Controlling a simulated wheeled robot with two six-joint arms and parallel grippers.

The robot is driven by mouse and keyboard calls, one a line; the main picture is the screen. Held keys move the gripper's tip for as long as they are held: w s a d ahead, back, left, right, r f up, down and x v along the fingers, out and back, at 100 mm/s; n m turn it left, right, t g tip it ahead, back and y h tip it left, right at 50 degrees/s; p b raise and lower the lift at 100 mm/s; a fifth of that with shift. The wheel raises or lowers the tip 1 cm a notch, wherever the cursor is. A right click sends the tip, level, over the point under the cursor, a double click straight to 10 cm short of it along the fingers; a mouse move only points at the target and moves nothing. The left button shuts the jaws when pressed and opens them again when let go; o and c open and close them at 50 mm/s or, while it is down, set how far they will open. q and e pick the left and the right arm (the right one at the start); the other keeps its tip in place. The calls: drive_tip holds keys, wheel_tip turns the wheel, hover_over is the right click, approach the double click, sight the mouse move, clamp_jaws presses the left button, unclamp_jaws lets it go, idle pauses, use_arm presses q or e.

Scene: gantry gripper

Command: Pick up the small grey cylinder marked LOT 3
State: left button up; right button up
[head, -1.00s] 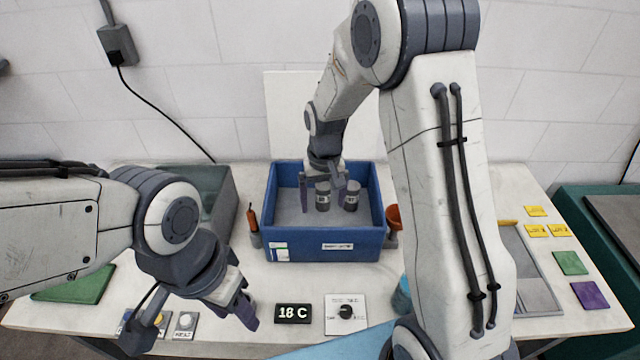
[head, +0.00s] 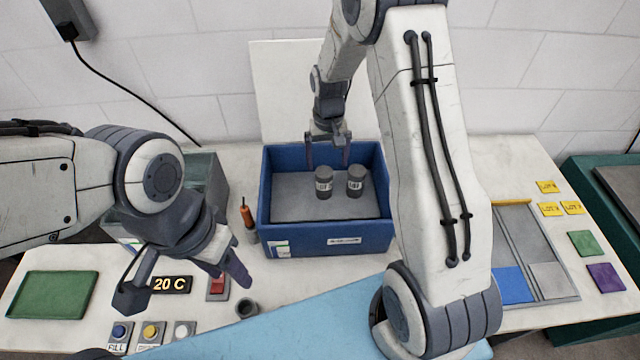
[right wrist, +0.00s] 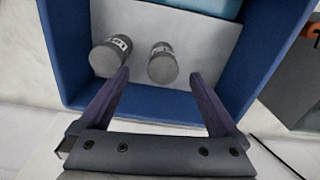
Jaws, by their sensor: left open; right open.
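Two small grey cylinders stand upright in the blue bin (head: 330,242): a left one (head: 324,182) and a right one (head: 356,181). Both carry pale labels too small to read. My right gripper (head: 328,154) is open and empty, above the bin's back part, behind and above the cylinders. In the right wrist view, one cylinder (right wrist: 162,64) appears between the open fingers, beyond their tips, and the other (right wrist: 110,54) lies left of them. My left gripper (head: 229,274) is open and empty over the table, left of the bin.
The bin walls surround the cylinders. A display reading 20 C (head: 171,284), buttons (head: 151,331) and a green tray (head: 52,295) are at left. A divided tray (head: 535,262) is at right.

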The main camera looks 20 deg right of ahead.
sight(324, 173)
drive_tip(key=shift+w+a+f+b, duration=0.1)
drive_tip(key=shift+w+f+b, duration=0.15)
drive_tip(key=shift+f+b, duration=0.5)
drive_tip(key=shift+w+f, duration=0.1)
drive_tip(key=shift+f, duration=0.5)
wheel_tip(324, 173, down, 4)
drive_tip(key=shift+a+f+p, duration=0.1)
drive_tip(key=shift+a+p, duration=0.05)
drive_tip(key=shift+p, duration=0.7)
drive_tip(key=shift+f+p, duration=0.35)
drive_tip(key=shift+f, duration=0.1)
wheel_tip(324, 173, down, 3)
drive_tip(key=shift+w+f+p, duration=0.15)
drive_tip(key=shift+p, duration=0.65)
drive_tip(key=shift+f, duration=0.6)
use_arm(q)
drive_tip(key=shift+w+d+r, duration=0.1)
drive_tip(key=shift+w+r, duration=0.05)
drive_tip(key=shift+r, duration=0.35)
drive_tip(key=shift+w+r, duration=0.15)
drive_tip(key=shift+r, duration=0.35)
use_arm(e)
drive_tip(key=shift+w, duration=0.1)
clamp_jaws()
